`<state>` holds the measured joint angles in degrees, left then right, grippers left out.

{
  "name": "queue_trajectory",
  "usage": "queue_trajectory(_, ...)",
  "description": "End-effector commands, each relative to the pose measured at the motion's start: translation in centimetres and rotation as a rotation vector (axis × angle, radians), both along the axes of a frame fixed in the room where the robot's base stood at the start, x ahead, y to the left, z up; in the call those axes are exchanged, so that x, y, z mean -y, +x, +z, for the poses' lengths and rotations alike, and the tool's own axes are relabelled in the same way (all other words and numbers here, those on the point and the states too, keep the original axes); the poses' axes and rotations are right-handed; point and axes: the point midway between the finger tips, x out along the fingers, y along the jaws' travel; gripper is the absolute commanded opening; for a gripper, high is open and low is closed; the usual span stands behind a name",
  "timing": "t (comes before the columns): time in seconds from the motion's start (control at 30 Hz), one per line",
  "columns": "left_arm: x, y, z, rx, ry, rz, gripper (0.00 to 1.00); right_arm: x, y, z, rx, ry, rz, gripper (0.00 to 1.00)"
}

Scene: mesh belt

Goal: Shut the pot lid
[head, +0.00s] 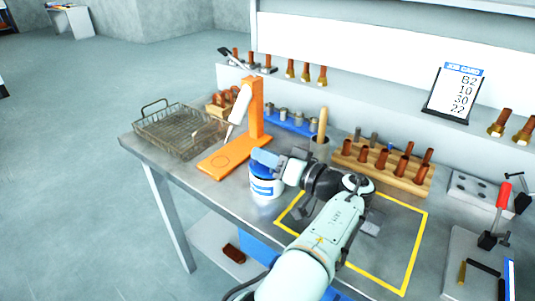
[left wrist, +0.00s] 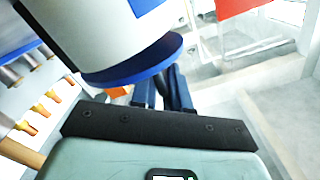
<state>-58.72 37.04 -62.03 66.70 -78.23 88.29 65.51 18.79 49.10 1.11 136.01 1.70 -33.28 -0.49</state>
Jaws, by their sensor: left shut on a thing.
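The pot (head: 266,187) is a small white cylinder with a blue band, standing upright on the bench beside the orange stand. Its blue lid (head: 264,157) is at the top of the pot and looks tilted in the head view. My left gripper (head: 281,162) reaches in at the pot's top from the right and is shut on the lid. In the left wrist view the blue lid (left wrist: 135,68) shows as a disc at the end of the white pot body (left wrist: 90,35). The gripper fingers (left wrist: 165,90) are partly hidden behind it. My right gripper is not in view.
An orange stand (head: 252,110) holding a white tool is just left of the pot. A wire basket (head: 180,130) sits at the bench's left end. A wooden rack (head: 382,168) of copper pieces stands behind my arm. A yellow-outlined area (head: 415,245) lies to the right.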

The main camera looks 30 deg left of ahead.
Motion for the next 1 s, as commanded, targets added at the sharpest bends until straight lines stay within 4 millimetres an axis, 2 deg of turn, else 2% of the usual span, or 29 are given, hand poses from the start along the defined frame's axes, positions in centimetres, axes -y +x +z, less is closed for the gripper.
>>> queue_trajectory(0.57,-0.11,-0.26,-0.2,-0.005,0.0,0.011,0.0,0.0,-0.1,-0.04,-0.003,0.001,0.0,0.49)
queue_trajectory(0.6,-0.11,-0.26,-0.2,-0.005,0.0,0.011,0.19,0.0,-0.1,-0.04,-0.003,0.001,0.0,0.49)
queue_trajectory(0.63,-0.11,-0.27,-0.2,-0.004,0.0,0.012,0.29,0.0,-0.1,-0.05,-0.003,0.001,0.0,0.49)
queue_trajectory(0.67,-0.11,-0.26,-0.21,-0.004,0.0,0.012,0.34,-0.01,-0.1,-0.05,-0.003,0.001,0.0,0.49)
queue_trajectory(1.0,0.28,-0.13,-0.24,-0.004,0.0,0.005,0.34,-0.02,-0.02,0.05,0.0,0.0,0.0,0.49)
